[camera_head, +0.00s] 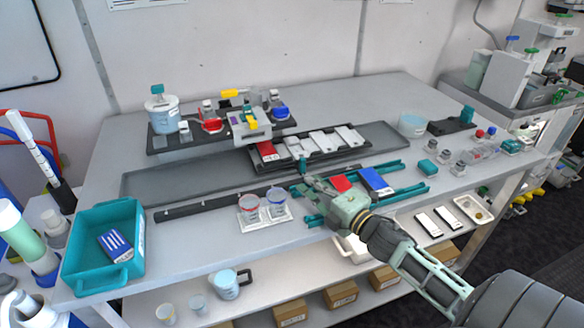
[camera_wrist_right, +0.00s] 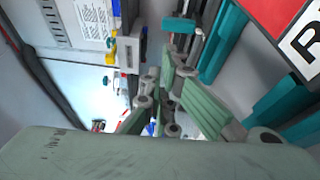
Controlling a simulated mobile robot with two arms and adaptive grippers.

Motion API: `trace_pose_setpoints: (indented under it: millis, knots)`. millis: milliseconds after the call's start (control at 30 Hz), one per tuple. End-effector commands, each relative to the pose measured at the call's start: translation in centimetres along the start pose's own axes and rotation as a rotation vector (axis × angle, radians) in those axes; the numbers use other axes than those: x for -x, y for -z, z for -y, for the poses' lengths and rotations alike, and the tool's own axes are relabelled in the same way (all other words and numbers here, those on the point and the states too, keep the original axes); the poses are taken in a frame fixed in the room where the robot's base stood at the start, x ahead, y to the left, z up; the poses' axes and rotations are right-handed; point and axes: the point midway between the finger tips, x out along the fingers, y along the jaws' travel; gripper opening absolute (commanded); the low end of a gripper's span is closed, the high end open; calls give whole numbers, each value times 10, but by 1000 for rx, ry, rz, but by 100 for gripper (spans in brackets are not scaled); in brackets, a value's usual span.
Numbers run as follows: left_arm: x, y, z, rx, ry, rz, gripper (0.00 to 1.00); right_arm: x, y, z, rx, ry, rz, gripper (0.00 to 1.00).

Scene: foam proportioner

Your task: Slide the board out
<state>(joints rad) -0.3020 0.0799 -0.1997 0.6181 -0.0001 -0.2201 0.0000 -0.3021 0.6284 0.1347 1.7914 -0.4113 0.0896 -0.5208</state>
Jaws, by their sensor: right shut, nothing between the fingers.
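A dark board (camera_head: 262,166) carrying a red-labelled block (camera_head: 267,151) and several pale modules (camera_head: 322,140) sits mid-table on a long dark grey base. A small teal-topped post (camera_head: 303,164) stands at its front edge; a teal block on a grey rod (camera_wrist_right: 178,25), perhaps the same part, shows in the right wrist view. My right gripper (camera_head: 303,185) is in front of the board, apart from it as far as I can tell. Its fingers (camera_wrist_right: 165,100) are shut and empty, and the green gripper body hides part of the teal rails behind. My left gripper is not in view.
Teal rails (camera_head: 400,192) bear a red card (camera_head: 341,183) and a blue card (camera_head: 376,180), close to my right gripper. Two cups, red (camera_head: 249,206) and blue (camera_head: 277,203), stand left of it. A teal bin (camera_head: 137,245) is at the left edge.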

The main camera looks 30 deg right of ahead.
Motion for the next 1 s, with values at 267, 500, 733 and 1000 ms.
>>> trace_pose_setpoints:
  millis: [267,500,733,1000]
  knots:
    - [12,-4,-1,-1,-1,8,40,-47,0,-3,-1,-3,1,0]
    - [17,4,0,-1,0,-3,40,-74,0,-2,1,-2,0,0]
    - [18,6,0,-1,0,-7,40,-81,0,-1,2,-1,-1,0]
    - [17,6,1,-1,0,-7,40,-81,0,-1,1,-1,-1,0]
